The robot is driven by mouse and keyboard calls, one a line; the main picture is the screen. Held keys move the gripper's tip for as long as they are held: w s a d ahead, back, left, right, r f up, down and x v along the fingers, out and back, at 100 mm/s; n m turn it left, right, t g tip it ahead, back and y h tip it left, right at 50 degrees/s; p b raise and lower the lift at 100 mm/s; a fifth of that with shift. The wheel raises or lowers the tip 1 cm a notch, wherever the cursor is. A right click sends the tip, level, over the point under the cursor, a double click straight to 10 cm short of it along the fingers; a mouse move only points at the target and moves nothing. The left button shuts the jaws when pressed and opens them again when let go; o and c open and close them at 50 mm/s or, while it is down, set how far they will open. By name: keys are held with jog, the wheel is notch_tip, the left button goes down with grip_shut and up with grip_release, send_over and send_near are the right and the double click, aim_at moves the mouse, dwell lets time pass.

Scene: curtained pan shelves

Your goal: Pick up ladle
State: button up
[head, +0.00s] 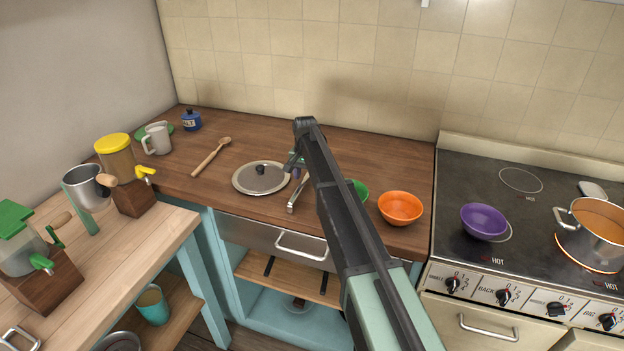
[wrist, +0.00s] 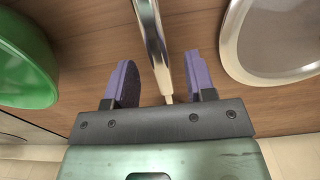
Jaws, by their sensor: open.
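A shiny metal handle (wrist: 153,45), which appears to be the ladle's, runs between the two purple fingers of my gripper (wrist: 160,78) in the wrist view. The fingers are open, one on each side of it, with gaps showing. In the head view the ladle (head: 298,194) lies on the brown wooden counter between the pan lid and the green bowl. My gripper (head: 297,171) is over its far part, largely hidden by my arm. The ladle's bowl end cannot be made out clearly.
A lid (head: 261,178) lies left of the ladle, and a green bowl (head: 359,190) and orange bowl (head: 400,208) stand right. A wooden spoon (head: 211,158) lies farther left. The stove (head: 520,185) holds a purple bowl (head: 483,220) and a pot (head: 598,240).

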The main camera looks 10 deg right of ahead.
notch_tip(320, 180, down, 3)
jog(key=shift+r+b, duration=0.1)
jog(key=shift+b, duration=0.55)
jog(key=shift+r, duration=0.2)
grip_shut()
